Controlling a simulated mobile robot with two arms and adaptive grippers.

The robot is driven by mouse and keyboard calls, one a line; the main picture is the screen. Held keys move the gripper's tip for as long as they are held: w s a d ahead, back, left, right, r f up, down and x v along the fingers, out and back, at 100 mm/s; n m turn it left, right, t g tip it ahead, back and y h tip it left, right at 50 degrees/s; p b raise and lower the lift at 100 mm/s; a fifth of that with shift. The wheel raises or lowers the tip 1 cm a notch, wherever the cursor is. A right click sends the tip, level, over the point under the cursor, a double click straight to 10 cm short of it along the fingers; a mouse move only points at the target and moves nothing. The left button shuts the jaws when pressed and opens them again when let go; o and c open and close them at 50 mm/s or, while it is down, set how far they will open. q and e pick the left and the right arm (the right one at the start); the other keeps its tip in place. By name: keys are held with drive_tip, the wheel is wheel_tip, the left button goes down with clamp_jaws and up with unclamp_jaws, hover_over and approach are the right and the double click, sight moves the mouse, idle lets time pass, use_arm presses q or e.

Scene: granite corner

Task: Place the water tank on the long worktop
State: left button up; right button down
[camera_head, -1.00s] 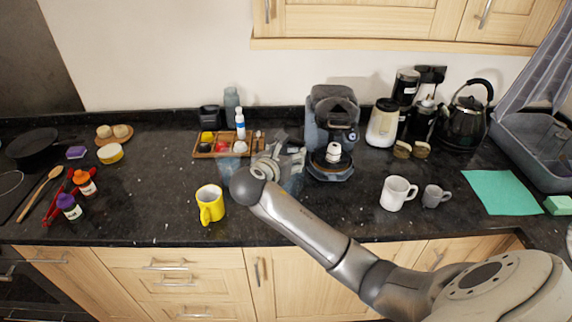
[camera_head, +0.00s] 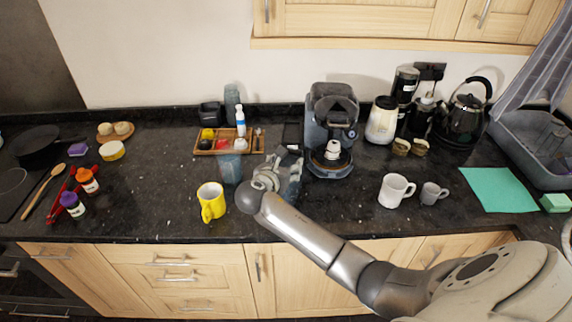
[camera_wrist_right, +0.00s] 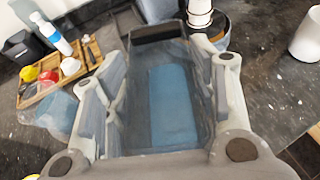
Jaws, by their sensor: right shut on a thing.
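The water tank (camera_wrist_right: 172,105) is a clear, bluish box-shaped vessel. In the right wrist view it stands between the two fingers of my right gripper (camera_wrist_right: 165,85), which is shut on it. In the head view the tank (camera_head: 293,184) is mostly hidden by my right gripper (camera_head: 281,174), just left of and in front of the coffee machine (camera_head: 331,120). The tank is over the long dark granite worktop (camera_head: 330,215); I cannot tell whether its base touches it. My left gripper is not in view.
A clear bluish cup (camera_head: 229,168) stands left of the gripper. A yellow mug (camera_head: 211,202) is near the front edge. A wooden tray (camera_head: 229,146) with small items is behind. White (camera_head: 394,190) and grey (camera_head: 431,193) mugs stand right. Worktop between yellow and white mugs is mostly free.

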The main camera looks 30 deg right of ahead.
drive_tip(key=c, duration=0.6)
unclamp_jaws()
drive_tip(key=shift+o, duration=0.2)
drive_tip(key=b+v, duration=0.2)
drive_tip(key=v, duration=1)
drive_tip(key=shift+s, duration=0.1)
